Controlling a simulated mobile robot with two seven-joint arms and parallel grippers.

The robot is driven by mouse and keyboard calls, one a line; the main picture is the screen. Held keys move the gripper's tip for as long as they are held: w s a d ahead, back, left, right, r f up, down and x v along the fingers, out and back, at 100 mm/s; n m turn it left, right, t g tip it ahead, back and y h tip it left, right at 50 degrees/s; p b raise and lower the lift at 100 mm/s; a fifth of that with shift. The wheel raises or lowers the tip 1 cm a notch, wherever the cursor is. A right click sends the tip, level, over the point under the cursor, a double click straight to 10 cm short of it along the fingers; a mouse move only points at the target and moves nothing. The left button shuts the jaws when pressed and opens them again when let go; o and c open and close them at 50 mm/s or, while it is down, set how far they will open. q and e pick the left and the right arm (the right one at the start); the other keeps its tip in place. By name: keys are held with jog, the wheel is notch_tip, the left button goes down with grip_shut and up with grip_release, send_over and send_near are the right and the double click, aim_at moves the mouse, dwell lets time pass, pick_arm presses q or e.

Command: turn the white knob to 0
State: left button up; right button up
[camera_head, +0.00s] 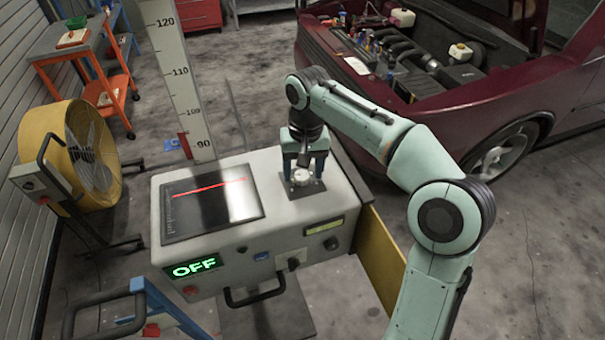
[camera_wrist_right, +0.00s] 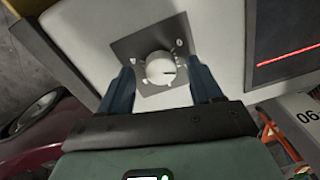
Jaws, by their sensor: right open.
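The white knob (camera_head: 301,177) sits on a dark square plate (camera_head: 312,189) on top of the grey console (camera_head: 285,215). In the right wrist view the knob (camera_wrist_right: 161,69) is round, with a dark pointer mark toward the right; a 0 is printed on the plate (camera_wrist_right: 150,45) at its upper right. My right gripper (camera_head: 304,170) points down over the knob. Its blue fingers (camera_wrist_right: 163,80) are open, one on each side of the knob, with gaps visible. I cannot tell how far down they reach around it. My left gripper is not in view.
The console carries a dark screen (camera_head: 212,208) with a red line, a green OFF display (camera_head: 193,267) and a front handle (camera_head: 254,292). A tall scale (camera_head: 180,75) stands behind it. A yellow fan (camera_head: 75,150) is at left, a red car (camera_head: 400,100) at upper right.

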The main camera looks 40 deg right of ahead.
jog(key=shift+f, duration=0.45)
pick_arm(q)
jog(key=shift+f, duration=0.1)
pick_arm(e)
jog(key=shift+c, duration=0.4)
jog(key=c, duration=1)
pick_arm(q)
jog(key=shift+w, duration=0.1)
pick_arm(e)
jog(key=n+p, duration=0.1)
jog(key=n, duration=0.4)
jog(key=shift+w+r+n+p, duration=0.15)
jog(key=shift+n+p, duration=0.15)
jog(key=shift+p, duration=0.1)
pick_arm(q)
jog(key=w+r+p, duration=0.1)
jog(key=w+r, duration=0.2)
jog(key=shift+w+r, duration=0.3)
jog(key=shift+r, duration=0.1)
pick_arm(e)
jog(key=n, duration=0.4)
jog(key=shift+n, duration=0.4)
